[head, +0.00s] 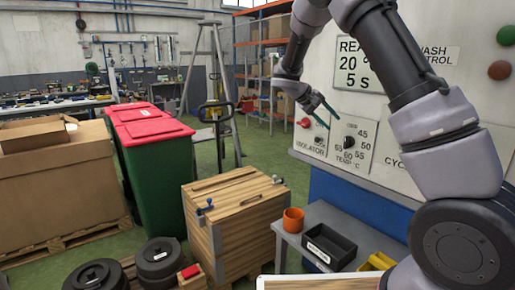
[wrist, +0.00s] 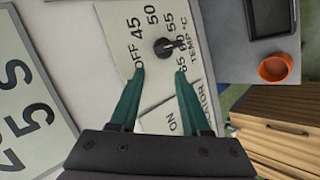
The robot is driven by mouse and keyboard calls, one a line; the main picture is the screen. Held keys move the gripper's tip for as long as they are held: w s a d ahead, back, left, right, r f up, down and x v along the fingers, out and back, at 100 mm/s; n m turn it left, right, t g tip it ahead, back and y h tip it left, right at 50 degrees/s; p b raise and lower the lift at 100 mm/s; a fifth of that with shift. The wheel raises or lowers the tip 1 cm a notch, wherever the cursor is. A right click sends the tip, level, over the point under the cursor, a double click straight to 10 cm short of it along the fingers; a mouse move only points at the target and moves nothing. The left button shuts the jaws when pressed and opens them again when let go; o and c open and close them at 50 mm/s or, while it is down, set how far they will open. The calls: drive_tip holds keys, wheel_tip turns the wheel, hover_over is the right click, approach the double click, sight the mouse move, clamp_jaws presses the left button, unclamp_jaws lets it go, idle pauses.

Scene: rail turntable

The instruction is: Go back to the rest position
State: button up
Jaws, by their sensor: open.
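My gripper (head: 331,121) is open and empty, held in front of the pale control panel (head: 325,170). In the wrist view its two green fingers (wrist: 160,71) are spread apart, with the black temperature knob (wrist: 165,47) beyond and between their tips, not gripped. In the head view the temperature knob (head: 348,142) sits just below and right of the fingertips. Its dial is marked OFF and 45 to 65. I cannot clearly tell which mark the knob points to. My arm comes in from the right and bends high above the panel.
A red isolator switch (head: 305,122) is left of the dial. Below stand a grey bench (head: 310,215) with an orange cup (head: 293,220) and a black tray (head: 330,246), and a wooden crate (head: 235,215). Green bins (head: 155,165) stand left. Green floor lies open behind the crate.

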drive_tip(key=s+r+m+t+y, duration=0.2)
drive_tip(key=s+r+y, duration=0.3)
drive_tip(key=s, duration=1.2)
drive_tip(key=s+a+r+m+t+y, duration=0.1)
drive_tip(key=s+r+y, duration=0.5)
drive_tip(key=s, duration=1.1)
wheel_tip(320, 180, up, 2)
drive_tip(key=shift+s+a+r+m+t, duration=0.15)
drive_tip(key=shift+s+m+t, duration=0.1)
drive_tip(key=shift+m+t, duration=0.65)
drive_tip(key=shift+g, duration=0.3)
